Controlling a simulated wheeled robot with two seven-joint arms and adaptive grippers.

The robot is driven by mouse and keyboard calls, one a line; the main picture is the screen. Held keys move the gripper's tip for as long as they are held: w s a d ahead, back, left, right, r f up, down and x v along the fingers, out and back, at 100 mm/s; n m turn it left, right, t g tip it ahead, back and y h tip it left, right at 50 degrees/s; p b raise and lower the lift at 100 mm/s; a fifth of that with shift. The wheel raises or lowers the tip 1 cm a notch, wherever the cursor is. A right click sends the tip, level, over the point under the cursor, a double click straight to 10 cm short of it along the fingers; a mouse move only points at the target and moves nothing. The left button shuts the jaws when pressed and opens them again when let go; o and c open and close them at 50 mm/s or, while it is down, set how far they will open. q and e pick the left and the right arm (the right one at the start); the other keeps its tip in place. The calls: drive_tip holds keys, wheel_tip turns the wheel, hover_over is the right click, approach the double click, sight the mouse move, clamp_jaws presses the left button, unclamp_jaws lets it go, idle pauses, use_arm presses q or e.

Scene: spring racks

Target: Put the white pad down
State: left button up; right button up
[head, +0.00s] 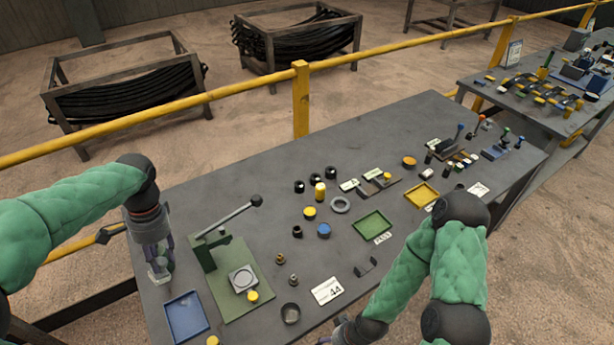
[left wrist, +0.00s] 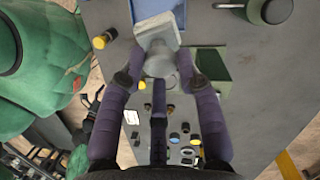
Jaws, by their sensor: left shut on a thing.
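The white pad (left wrist: 157,27) shows in the left wrist view as a pale, squarish block with a rounded grey part beneath it, between my fingertips. My left gripper (head: 160,272) is shut on it, near the table's left edge, left of the green press (head: 211,257). The gripper's fingers also show in the left wrist view (left wrist: 160,76). In the head view the pad is small and mostly hidden by the fingers, and I cannot tell its height above the table. My right gripper (head: 335,337) is partly cut off at the bottom edge.
A blue tray (head: 186,316) lies in front of the left gripper. The press's long lever (head: 230,217) sticks up to the right. A grey round-topped block (head: 243,279) sits on the press base. Rings, caps, a green tray (head: 373,225) and a yellow tray (head: 422,195) lie farther right.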

use_arm(q)
drive_tip(key=s+d+r+n+t+h+b, duration=0.1)
drive_tip(key=s+d+r+n+t, duration=0.2)
drive_tip(key=n, duration=0.7)
drive_tip(key=shift+d+r+n+t, duration=0.2)
drive_tip(key=shift+d+n+t, duration=0.1)
drive_tip(key=shift+d+t, duration=0.65)
drive_tip(key=shift+a, duration=0.1)
drive_tip(key=shift+w+a+f+b, duration=0.9)
drive_tip(key=shift+w+a+f, duration=0.4)
drive_tip(key=shift+a+f, duration=0.75)
drive_tip(key=shift+w+a+f+b, duration=0.9)
drive_tip(key=shift+w+a+f, duration=0.35)
drive_tip(key=shift+a+f, duration=0.8)
drive_tip(key=shift+w+a+f+b, duration=0.9)
drive_tip(key=shift+w+a+f, duration=0.6)
drive_tip(key=shift+f, duration=0.9)
drive_tip(key=shift+s+a, duration=0.2)
